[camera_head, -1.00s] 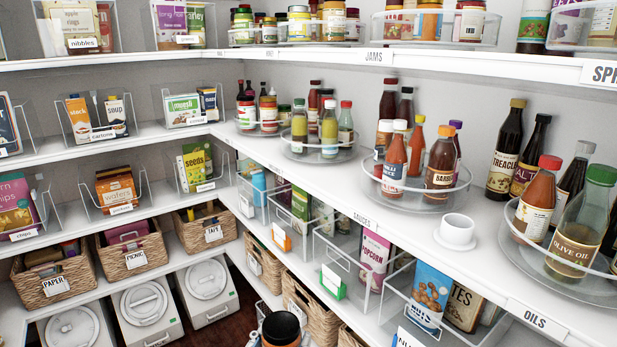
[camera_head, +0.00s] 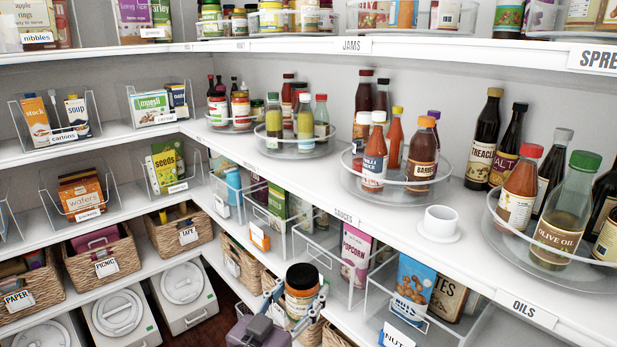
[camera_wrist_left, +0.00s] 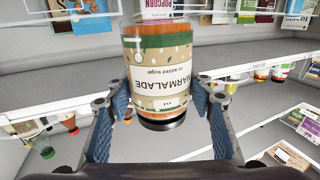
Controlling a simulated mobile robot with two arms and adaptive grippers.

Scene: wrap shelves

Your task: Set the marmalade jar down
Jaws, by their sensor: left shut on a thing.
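The marmalade jar (camera_head: 301,289) has a dark lid, orange contents and a pale label. It is upright at the bottom centre of the head view, in front of the lower shelves and clear of them. My left gripper (camera_head: 298,300) is shut on the jar, with one finger on each side. In the left wrist view the jar (camera_wrist_left: 163,75) fills the middle between the blue finger pads, its label upside down in the picture. The upper shelf with the JAMS label (camera_head: 354,46) holds trays of jars. My right gripper is not in view.
A white cup and saucer (camera_head: 439,224) stands on the middle shelf among round trays of bottles (camera_head: 400,192). The olive oil bottle (camera_head: 562,215) is at the right. Bare shelf shows near the SAUCES label (camera_head: 347,216).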

